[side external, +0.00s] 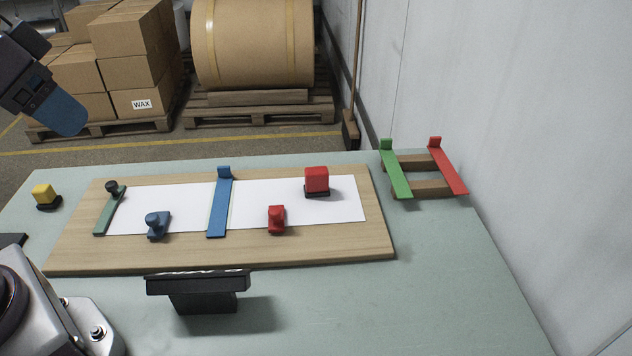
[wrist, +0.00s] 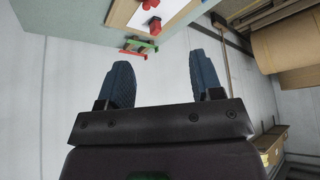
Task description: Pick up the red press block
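The red press block (side external: 316,180), a red cube on a dark base, stands on the right part of the white paper (side external: 345,205) on the wooden board. A smaller red knobbed piece (side external: 277,219) stands nearer the front. Two red pieces show small at the top of the wrist view; the lower one (wrist: 154,23) seems to be the press block. My gripper (wrist: 160,60) is open and empty, its blue fingers wide apart. In the side view only a blue finger (side external: 55,110) shows, raised at the upper left, far from the block.
A blue strip (side external: 221,205) crosses the paper. A green strip (side external: 110,210) and a blue knobbed piece (side external: 158,225) are left. A yellow block (side external: 45,196) stands off the board. A rack with green and red strips (side external: 447,165) is right. A black stand (side external: 200,290) is in front.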

